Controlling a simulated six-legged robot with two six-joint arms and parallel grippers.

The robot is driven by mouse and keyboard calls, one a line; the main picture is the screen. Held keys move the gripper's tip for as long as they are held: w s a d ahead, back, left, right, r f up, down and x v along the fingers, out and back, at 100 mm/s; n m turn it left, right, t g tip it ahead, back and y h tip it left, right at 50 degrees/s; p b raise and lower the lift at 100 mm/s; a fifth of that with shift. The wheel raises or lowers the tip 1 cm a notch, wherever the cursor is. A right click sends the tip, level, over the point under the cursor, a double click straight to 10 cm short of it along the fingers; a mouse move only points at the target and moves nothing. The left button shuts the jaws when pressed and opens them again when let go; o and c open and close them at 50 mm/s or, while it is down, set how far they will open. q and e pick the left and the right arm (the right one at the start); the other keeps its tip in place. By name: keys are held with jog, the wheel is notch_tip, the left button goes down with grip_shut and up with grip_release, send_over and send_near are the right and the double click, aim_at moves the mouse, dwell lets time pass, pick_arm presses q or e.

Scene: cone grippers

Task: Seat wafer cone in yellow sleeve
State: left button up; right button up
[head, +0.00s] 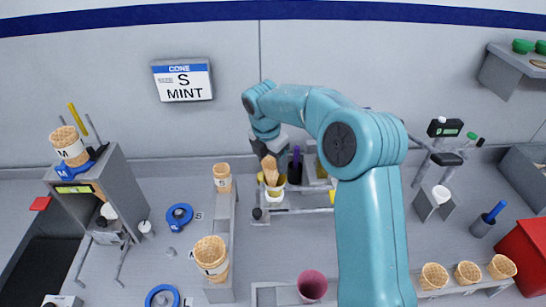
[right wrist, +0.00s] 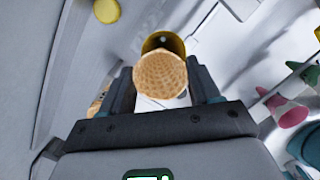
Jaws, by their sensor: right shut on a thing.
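My right gripper (head: 268,150) points down at the back middle of the bench. It is shut on a tan wafer cone (head: 270,172), which also shows in the right wrist view (right wrist: 160,76) between the two fingers. I cannot tell whether the cone's lower end is inside the sleeve. My left gripper is not in view.
A grey rack with a dark purple bottle (head: 295,166) stands right beside the sleeve. More cones stand on a narrow grey rail to the left (head: 212,257) and at the front right (head: 434,275). A sign (head: 182,79) reads S MINT. Blue rings (head: 179,216) lie on the bench.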

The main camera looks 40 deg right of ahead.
jog(key=shift+f+b, duration=0.3)
jog(key=shift+f, duration=0.35)
jog(key=shift+s+d+f+b, duration=0.35)
jog(key=shift+s+d+f, duration=0.1)
jog(key=shift+s+f, duration=0.1)
jog(key=shift+f, duration=0.25)
jog(key=shift+w+a+f+b, duration=0.3)
jog(key=shift+w+f, duration=0.2)
jog(key=shift+f, duration=0.1)
jog(key=shift+s+d, duration=0.3)
jog(key=shift+s, duration=0.1)
jog(key=shift+w+a, duration=0.2)
jog(key=o, duration=0.6)
jog(key=shift+w, duration=0.15)
jog(key=shift+o, duration=0.9)
jog(key=shift+s+d, duration=0.15)
jog(key=shift+s, duration=0.15)
jog(key=shift+w+r, duration=0.2)
jog(key=shift+r, duration=0.05)
notch_tip(320, 180, up, 4)
jog(key=p, duration=0.4)
jog(key=shift+s+f, duration=0.1)
jog(key=shift+s, duration=0.05)
jog(key=shift+r+p, duration=0.35)
jog(key=shift+r, duration=0.1)
jog(key=shift+f, duration=0.15)
